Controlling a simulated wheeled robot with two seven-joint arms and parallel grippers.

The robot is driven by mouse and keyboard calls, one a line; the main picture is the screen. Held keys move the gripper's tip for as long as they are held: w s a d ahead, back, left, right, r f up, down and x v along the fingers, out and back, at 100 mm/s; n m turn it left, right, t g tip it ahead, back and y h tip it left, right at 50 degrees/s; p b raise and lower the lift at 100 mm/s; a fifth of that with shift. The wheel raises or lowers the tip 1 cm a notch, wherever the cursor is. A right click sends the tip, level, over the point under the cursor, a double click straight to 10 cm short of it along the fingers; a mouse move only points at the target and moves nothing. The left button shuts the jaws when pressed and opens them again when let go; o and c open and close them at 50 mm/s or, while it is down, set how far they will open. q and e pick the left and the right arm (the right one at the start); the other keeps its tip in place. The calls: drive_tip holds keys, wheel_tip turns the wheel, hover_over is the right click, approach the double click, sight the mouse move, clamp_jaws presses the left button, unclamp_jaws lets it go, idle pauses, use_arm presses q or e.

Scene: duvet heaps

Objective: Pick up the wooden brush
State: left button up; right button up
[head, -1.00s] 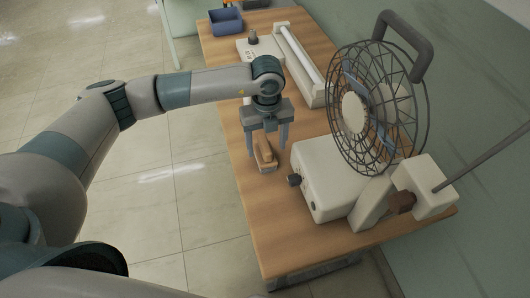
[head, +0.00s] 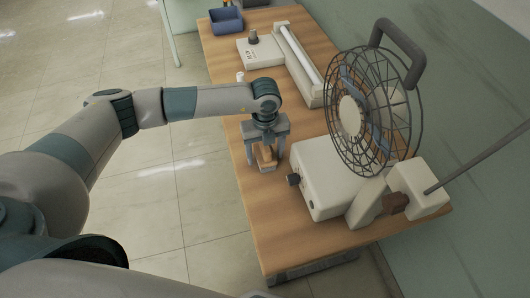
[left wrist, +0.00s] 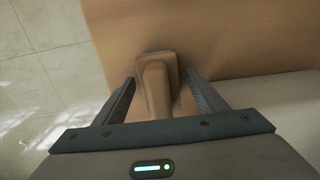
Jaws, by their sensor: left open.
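The wooden brush (head: 266,158) lies on the wooden table (head: 291,233), left of the fan's base. In the left wrist view the brush (left wrist: 157,85) shows its block and a raised wooden part between my fingers. My left gripper (head: 265,161) points down over the brush. Its two fingers are open and stand on either side of the brush, with a gap visible on the left side. In the left wrist view my left gripper (left wrist: 158,88) has its right finger close to the brush. Whether it touches is unclear. My right gripper is not in view.
A caged fan (head: 372,112) on a white base (head: 322,178) stands right of the brush. A white device with a long roller (head: 300,58) and a blue bin (head: 226,20) are at the back. The table's left edge is close to the brush.

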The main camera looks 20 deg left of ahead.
use_arm(q)
drive_tip(key=c, duration=1.2)
drive_tip(key=shift+r, duration=0.1)
drive_tip(key=shift+r+b, duration=0.3)
drive_tip(key=shift+r, duration=0.2)
wheel_tip(320, 180, up, 9)
drive_tip(key=b, duration=0.2)
drive_tip(key=shift+b, duration=0.4)
drive_tip(key=shift+f, duration=0.1)
drive_tip(key=o, duration=0.4)
drive_tip(key=shift+c, duration=1.1)
